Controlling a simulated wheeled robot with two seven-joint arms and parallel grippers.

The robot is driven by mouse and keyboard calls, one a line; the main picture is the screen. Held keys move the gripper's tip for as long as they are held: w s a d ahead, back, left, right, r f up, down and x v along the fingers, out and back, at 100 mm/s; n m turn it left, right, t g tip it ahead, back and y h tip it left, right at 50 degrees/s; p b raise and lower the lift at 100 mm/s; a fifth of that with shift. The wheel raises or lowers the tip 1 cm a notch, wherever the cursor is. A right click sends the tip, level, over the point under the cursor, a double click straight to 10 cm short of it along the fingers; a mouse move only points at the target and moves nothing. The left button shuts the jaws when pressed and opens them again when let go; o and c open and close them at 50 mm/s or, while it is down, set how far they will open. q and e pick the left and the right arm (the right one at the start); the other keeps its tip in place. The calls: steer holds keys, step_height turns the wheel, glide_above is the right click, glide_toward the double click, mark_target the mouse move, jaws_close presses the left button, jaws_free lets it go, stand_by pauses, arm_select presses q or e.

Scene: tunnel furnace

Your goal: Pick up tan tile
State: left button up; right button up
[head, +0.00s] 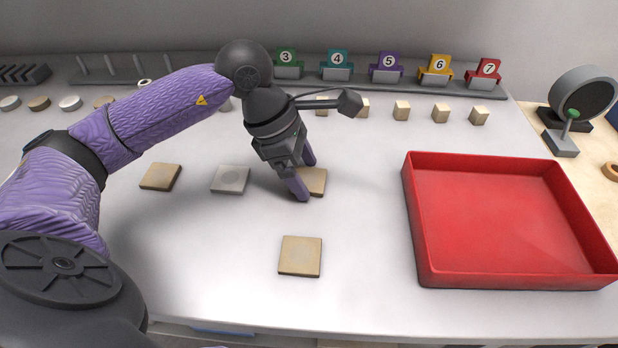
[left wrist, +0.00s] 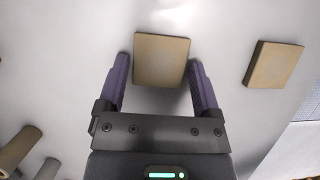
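Three square tan tiles lie flat on the white table. One tan tile (head: 316,182) is under my left gripper (head: 307,180), partly hidden by its fingers in the head view. In the left wrist view this tile (left wrist: 162,60) sits between the two purple fingers of the left gripper (left wrist: 160,72), which are open with a narrow gap on each side. A second tan tile (head: 300,256) lies nearer the front, and a third tan tile (head: 160,177) lies to the left. Another tan tile shows at the right of the left wrist view (left wrist: 273,64). My right gripper is not in view.
A grey tile (head: 230,180) lies left of the gripper. An empty red tray (head: 412,225) stands at the right. Small tan blocks (head: 440,114) and numbered coloured holders (head: 388,67) line the back.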

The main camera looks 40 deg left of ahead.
arm_select(q)
steer(key=c, duration=0.8)
